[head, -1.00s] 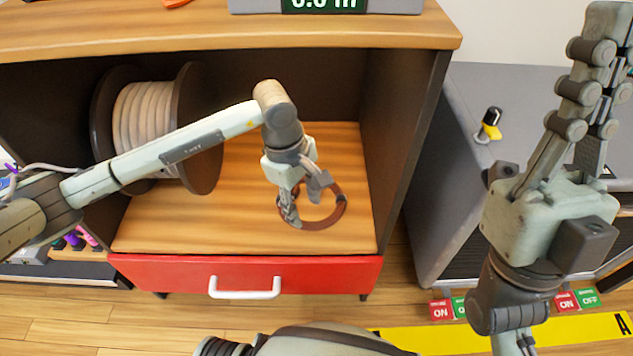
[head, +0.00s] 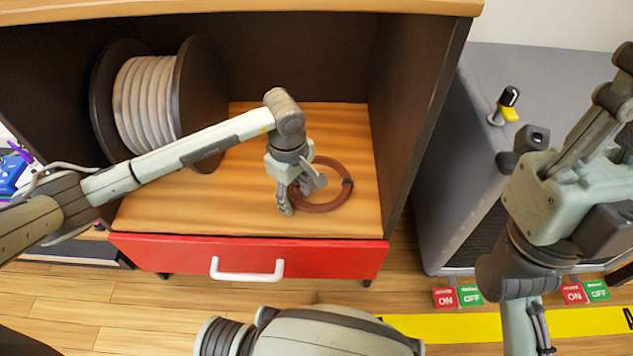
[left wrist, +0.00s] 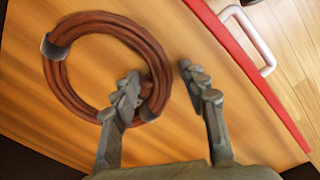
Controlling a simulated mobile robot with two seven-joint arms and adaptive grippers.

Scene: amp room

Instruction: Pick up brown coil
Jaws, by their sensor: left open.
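The brown coil (head: 334,200) lies flat on the wooden shelf of the cabinet, toward its right side, with a dark band on its right edge. In the left wrist view the coil (left wrist: 57,85) is a full ring with dark bands. My left gripper (head: 297,200) is over the coil's left edge, and its fingers hide part of it. In the left wrist view my left gripper (left wrist: 160,80) is open; one finger overlaps the ring's near edge, the other is outside it over bare wood. I cannot tell its exact height. My right gripper (head: 620,80) is at the right edge, partly cut off.
A large cable spool (head: 148,105) stands at the shelf's left. A red drawer (head: 180,258) with a white handle (head: 247,276) is below the shelf. The cabinet's right wall (head: 418,120) closes that side. A grey box (head: 470,150) with a yellow-black knob stands beyond it.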

